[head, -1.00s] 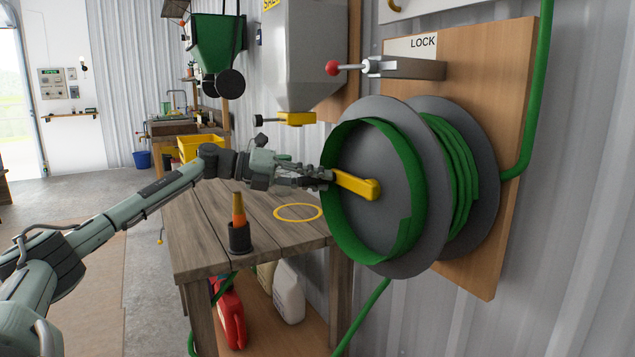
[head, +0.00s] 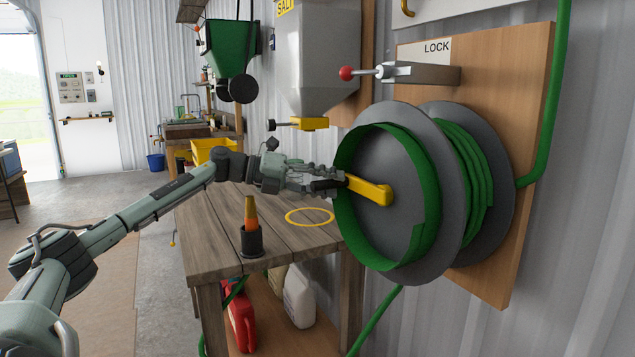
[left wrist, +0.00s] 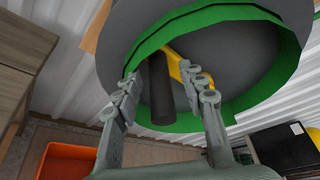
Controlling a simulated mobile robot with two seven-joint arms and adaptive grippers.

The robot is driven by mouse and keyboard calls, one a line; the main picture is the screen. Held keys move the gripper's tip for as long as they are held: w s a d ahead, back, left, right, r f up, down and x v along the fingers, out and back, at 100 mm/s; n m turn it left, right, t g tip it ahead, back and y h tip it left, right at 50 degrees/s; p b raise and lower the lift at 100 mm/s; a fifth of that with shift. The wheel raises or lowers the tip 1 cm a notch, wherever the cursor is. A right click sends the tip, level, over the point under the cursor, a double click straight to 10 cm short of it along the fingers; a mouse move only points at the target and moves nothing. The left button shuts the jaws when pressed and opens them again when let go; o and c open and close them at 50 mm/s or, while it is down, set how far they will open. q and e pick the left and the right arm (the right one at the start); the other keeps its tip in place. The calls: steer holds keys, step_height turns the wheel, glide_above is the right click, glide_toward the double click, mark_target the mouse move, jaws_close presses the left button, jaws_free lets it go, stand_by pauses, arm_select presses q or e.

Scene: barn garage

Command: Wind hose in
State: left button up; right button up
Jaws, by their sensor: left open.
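The hose reel (head: 400,109) is a grey drum on a wooden board, with green hose (head: 466,180) wound on it. A green hose length (head: 377,320) hangs below. The yellow crank arm (head: 372,190) points left from the hub, and its dark handle (left wrist: 161,95) shows in the left wrist view. My left gripper (head: 330,184) is at the crank's outer end. In the left wrist view its open fingers (left wrist: 168,92) stand either side of the handle; I cannot tell whether they touch it. The lock lever (head: 346,73) has a red knob and points left. My right gripper is out of view.
A grey salt hopper (head: 318,60) hangs above. Jugs (head: 298,297) stand on the lower shelf.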

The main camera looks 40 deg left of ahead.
arm_select(q)
steer(key=v, duration=0.7)
steer(key=shift+r, duration=0.1)
stand_by(0.4)
